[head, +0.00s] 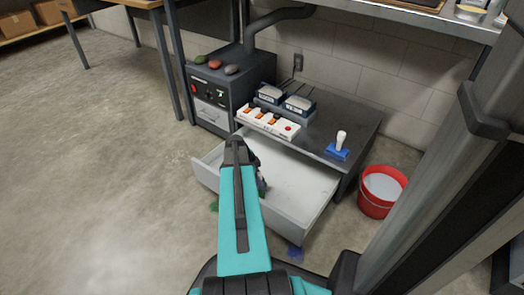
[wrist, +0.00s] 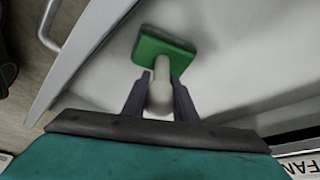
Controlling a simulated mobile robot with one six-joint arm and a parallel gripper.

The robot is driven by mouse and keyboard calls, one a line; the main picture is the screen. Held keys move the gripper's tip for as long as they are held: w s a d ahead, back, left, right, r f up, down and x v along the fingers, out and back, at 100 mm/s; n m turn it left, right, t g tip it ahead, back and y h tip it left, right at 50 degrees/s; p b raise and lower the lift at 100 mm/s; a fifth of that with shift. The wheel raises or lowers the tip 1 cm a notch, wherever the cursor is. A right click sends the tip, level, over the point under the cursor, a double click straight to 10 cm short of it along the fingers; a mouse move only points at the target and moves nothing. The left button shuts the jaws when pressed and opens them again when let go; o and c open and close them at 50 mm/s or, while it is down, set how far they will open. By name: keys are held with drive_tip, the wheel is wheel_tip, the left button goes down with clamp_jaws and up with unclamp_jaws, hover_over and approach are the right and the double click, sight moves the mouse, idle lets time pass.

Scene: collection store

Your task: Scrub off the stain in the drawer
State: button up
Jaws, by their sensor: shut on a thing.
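The drawer (head: 305,195) is pulled open below a dark cabinet top, and its pale floor shows. My gripper (wrist: 160,87) is shut on the white handle of a green scrub brush (wrist: 165,48). In the wrist view the brush is over the pale drawer floor, near a drawer wall; I cannot tell whether it touches. In the head view my arm hides most of the gripper and brush, which are inside the drawer's outline. I cannot make out a stain on the visible drawer floor; part is hidden by my arm and brush.
A blue brush (head: 338,149) with a white handle stands on the cabinet top, near a switch strip (head: 268,122). A red bucket (head: 377,205) stands right of the drawer. A blue patch (head: 295,252) shows below the drawer front. The floor to the left is clear.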

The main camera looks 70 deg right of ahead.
drive_tip(key=shift+w+a, duration=0.15)
drive_tip(key=shift+a, duration=0.75)
wheel_tip(320, 180, up, 3)
drive_tip(key=shift+w+f+p, duration=0.1)
drive_tip(key=shift+p, duration=0.6)
drive_tip(key=shift+d+r+p, duration=0.15)
drive_tip(key=shift+r+p, duration=1.6)
drive_tip(key=shift+r, duration=0.95)
drive_tip(key=shift+r, duration=0.1)
